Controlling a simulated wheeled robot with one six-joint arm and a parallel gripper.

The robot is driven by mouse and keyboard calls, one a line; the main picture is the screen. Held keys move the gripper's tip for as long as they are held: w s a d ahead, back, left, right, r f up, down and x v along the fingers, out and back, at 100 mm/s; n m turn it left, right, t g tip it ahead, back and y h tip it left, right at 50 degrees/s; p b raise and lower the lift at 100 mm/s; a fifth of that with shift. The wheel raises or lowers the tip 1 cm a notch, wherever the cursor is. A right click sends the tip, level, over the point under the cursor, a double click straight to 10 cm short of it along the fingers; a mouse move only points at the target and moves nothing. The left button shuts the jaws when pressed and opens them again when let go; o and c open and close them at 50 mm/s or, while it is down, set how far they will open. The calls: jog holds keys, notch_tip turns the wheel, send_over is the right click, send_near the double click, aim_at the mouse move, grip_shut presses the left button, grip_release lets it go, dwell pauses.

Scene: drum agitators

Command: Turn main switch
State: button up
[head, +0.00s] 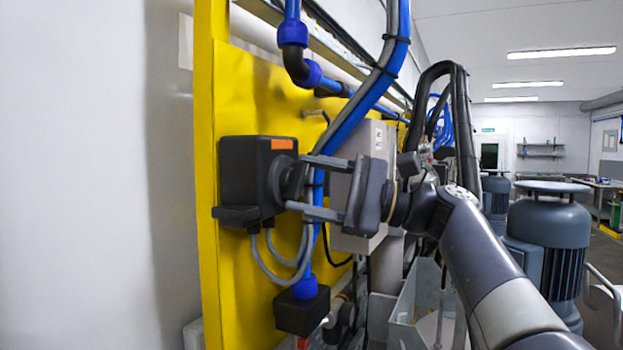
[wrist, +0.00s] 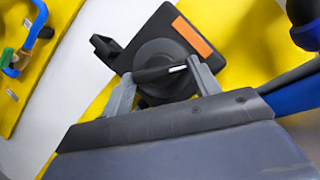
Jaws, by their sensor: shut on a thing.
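The main switch is a dark box (head: 244,165) with an orange label, mounted on a yellow panel at the left of the head view. Its round dial with a handle faces my gripper. In the wrist view, the switch box (wrist: 150,30) sits at the top centre. The switch handle (wrist: 160,72) lies across the dial, with a white mark near its right end. My gripper (head: 290,182) reaches in from the right, level with the dial. In the wrist view, my gripper's fingers (wrist: 160,88) stand on either side of the handle and are shut on it.
The yellow panel (head: 262,90) carries blue pipes (head: 368,105) and a grey box (head: 362,185) behind my gripper. A black box (head: 302,310) hangs below on a blue fitting. A blue-grey motor (head: 547,240) stands at the right. A white wall fills the left.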

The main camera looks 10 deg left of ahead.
jog(key=n, duration=0.2)
jog(key=n+h+p, duration=0.1)
jog(key=n, duration=0.1)
jog(key=n+g+h+p, duration=0.1)
jog(key=n, duration=0.1)
jog(key=shift+r, duration=0.25)
jog(key=shift+p, duration=0.3)
jog(key=o, duration=1)
jog(key=shift+d, duration=0.15)
jog(key=d+b, duration=0.1)
jog(key=d, duration=0.9)
jog(key=shift+w+d, duration=0.3)
jog(key=shift+w, duration=0.05)
